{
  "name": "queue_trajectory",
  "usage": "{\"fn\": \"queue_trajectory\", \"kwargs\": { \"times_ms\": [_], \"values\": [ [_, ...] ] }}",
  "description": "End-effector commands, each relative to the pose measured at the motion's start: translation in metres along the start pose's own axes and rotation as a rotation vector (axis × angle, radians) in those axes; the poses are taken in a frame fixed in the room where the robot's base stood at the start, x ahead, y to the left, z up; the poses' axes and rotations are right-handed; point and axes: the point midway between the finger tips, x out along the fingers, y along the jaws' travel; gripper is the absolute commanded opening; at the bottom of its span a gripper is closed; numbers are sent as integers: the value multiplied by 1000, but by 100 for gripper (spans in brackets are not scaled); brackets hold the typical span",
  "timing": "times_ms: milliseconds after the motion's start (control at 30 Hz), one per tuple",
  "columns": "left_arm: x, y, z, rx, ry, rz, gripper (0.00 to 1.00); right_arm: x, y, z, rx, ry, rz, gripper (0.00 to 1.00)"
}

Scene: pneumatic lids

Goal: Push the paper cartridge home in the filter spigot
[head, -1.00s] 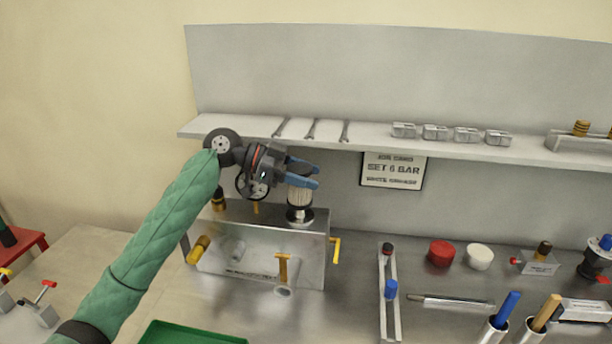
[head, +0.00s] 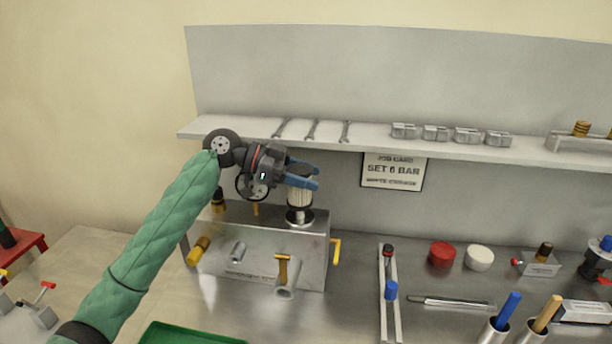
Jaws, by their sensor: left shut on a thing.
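The white pleated paper cartridge (head: 299,198) stands upright at the top right of the metal manifold block. My left gripper (head: 303,179) is shut on its upper part, with the blue fingers at either side. The cartridge's lower end is at the dark round filter spigot (head: 300,217) on the block's top; from this angle I cannot tell how deep it sits. My right gripper is out of view.
The metal block (head: 310,260) has brass and grey fittings and a yellow handle (head: 336,251) at its right. A shelf (head: 370,138) with wrenches runs behind. A green tray (head: 190,334) lies in front. Red (head: 441,254) and white (head: 479,257) caps stand to the right.

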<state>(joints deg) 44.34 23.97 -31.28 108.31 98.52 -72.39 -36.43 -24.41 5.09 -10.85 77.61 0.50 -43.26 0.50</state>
Motion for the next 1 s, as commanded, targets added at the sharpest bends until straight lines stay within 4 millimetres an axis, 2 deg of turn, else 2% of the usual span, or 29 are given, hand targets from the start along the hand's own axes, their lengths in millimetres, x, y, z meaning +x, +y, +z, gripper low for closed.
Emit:
{"fn": "queue_trajectory", "kwargs": {
  "times_ms": [1000],
  "values": [
    [1,0,2,-1,0,0,28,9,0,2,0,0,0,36]
  ]
}}
